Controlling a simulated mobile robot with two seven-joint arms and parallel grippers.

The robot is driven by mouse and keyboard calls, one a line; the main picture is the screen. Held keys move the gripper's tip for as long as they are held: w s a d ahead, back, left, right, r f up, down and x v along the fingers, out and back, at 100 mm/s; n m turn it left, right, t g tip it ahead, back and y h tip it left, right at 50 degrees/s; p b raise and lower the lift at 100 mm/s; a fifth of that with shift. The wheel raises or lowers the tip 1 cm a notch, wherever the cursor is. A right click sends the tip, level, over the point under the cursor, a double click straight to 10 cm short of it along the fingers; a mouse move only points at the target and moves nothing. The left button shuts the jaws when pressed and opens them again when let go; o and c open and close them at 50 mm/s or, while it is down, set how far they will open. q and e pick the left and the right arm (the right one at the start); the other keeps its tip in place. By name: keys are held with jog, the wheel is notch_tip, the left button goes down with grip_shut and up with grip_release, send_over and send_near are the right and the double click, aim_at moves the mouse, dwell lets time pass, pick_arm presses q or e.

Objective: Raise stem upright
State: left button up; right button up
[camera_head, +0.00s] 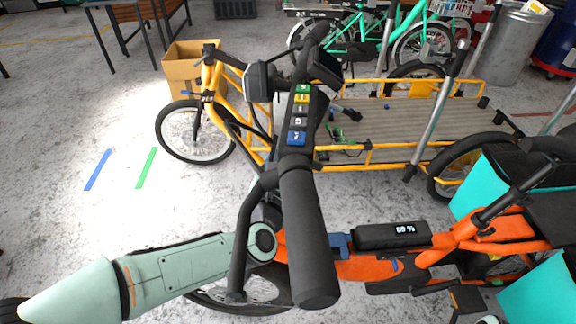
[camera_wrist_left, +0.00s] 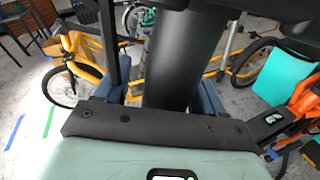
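The orange cargo bike's black handlebar assembly fills the middle of the head view, with a thick black grip (camera_head: 308,240) in front and a strip of coloured buttons (camera_head: 299,112) behind it. The stem beneath is mostly hidden by these parts. A gap shows left of the post. My right gripper is out of view.
The orange frame (camera_head: 365,268) carries a black battery (camera_head: 392,235) reading 80 %. Turquoise panniers (camera_head: 480,195) are at the right. A yellow cargo bike (camera_head: 385,160) stands just behind. Open concrete floor lies left, with blue and green tape strips.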

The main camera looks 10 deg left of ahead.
pick_arm(q)
jog(key=shift+s+d, duration=0.1)
jog(key=s+a+r+p, duration=0.1)
jog(key=s+p, duration=0.1)
jog(key=s, duration=1.1)
jog(key=shift+a+r, duration=0.15)
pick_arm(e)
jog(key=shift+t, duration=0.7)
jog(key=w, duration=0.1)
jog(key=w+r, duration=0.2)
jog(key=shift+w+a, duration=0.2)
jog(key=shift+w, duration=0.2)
